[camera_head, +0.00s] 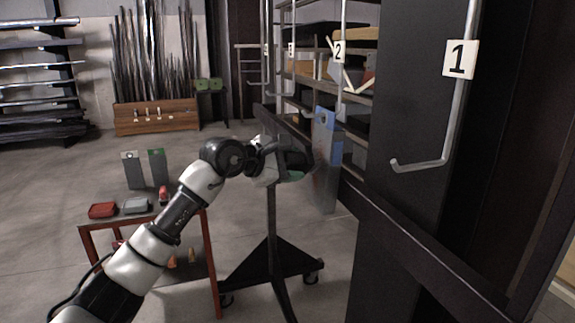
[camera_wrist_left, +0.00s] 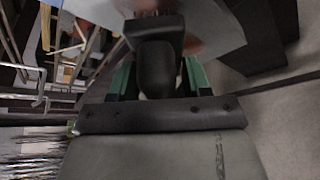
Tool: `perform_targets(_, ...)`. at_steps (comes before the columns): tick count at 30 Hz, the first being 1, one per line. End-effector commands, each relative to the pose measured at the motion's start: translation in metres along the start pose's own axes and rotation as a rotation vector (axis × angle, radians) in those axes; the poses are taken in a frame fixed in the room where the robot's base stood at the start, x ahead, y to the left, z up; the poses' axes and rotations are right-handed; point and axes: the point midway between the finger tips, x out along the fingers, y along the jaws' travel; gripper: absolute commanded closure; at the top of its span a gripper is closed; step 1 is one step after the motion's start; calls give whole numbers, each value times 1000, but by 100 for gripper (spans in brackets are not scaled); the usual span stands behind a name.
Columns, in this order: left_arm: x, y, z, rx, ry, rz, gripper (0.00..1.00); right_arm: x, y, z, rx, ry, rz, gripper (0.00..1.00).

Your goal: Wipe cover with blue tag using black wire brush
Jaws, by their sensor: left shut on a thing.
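The cover with the blue tag (camera_head: 326,185) hangs upright on a black wheeled stand, a flat grey panel with blue at its upper part. My left gripper (camera_head: 288,172) is in front of it, at its left side. In the left wrist view the gripper (camera_wrist_left: 157,85) is shut on the black wire brush (camera_wrist_left: 157,62), with green fingers on both sides of its handle. The brush's brownish head points at the pale panel surface (camera_wrist_left: 215,20); whether the bristles touch it I cannot tell. My right gripper is not in view.
The stand's black base (camera_head: 270,268) spreads below. A dark post with a "1" sign (camera_head: 460,60) is at the right.

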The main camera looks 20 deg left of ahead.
Motion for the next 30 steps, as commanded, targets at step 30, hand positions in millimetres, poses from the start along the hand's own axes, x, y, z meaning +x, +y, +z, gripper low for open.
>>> perform_targets(30,-17,-32,38,0,-2,0,71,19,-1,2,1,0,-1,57)
